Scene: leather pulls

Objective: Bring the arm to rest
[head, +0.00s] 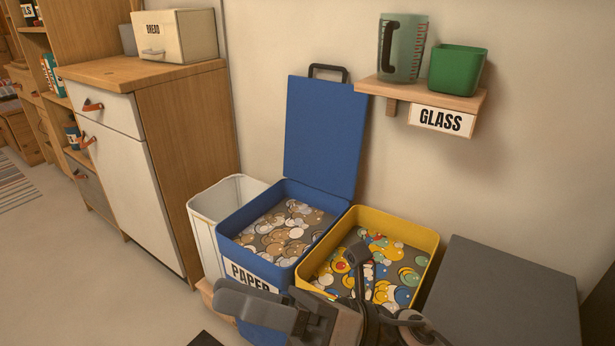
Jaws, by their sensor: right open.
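My right gripper (297,272) is at the bottom centre, in front of the paper bin and the yellow bin. Its two dark grey fingers are spread apart, with nothing seen between them. One finger reaches left across the front of the blue paper bin (228,225). The other stands up in front of the yellow bin (432,240). Whether the gripper touches either bin cannot be told. My left gripper is out of view.
The paper bin's blue lid (325,135) stands open against the wall. A white bin (203,213) is at its left, a grey box (505,290) right of the yellow bin. A shelf (465,98) holds a jug (408,50) and green container (458,72). A cabinet (190,150) stands left.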

